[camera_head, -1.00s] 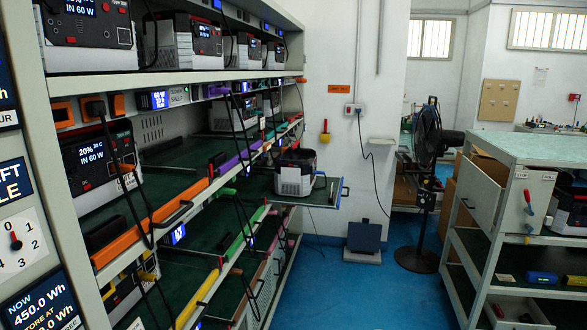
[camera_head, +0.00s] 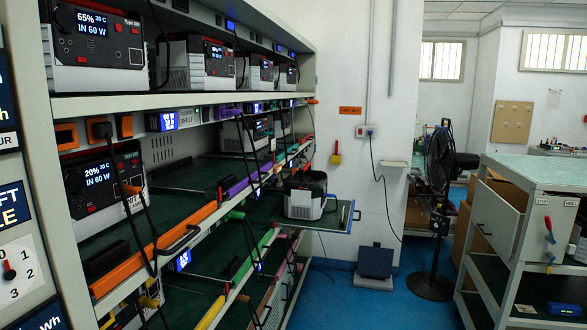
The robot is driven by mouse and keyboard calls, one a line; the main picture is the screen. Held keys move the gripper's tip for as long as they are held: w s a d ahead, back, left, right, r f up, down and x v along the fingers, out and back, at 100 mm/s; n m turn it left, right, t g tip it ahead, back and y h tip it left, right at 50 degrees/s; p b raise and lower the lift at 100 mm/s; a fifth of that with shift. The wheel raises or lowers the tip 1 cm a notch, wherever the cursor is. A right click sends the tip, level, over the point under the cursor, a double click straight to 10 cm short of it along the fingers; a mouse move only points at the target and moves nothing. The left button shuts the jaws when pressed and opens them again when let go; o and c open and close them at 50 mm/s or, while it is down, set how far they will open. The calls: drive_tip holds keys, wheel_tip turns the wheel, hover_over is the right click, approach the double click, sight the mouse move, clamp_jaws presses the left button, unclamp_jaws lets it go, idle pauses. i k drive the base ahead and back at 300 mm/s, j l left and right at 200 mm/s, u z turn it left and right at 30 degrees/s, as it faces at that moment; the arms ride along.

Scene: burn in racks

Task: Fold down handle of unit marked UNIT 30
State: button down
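No label reading UNIT 30 is legible in this view, so I cannot tell which unit it is. A grey and black power unit (camera_head: 304,198) stands upright on a pulled-out dark tray (camera_head: 335,217) at the right end of the rack. Its top is dark, and I cannot tell whether a handle there is up or down. Another unit (camera_head: 105,185), its screen reading 20%, sits on the middle shelf at left. Several more units, such as one reading 65% (camera_head: 97,45), stand on the upper shelf. My gripper is not in view.
The rack (camera_head: 180,103) fills the left, with cables and coloured shelf-front bars (camera_head: 155,250). A standing fan (camera_head: 440,165) and a workbench cart (camera_head: 535,172) are at right. A dark box (camera_head: 375,262) stands by the wall.

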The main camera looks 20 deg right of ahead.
sight(307, 165)
drive_tip(key=i+l+u, duration=0.1)
drive_tip(key=i+l, duration=2.15)
drive_tip(key=l, duration=0.15)
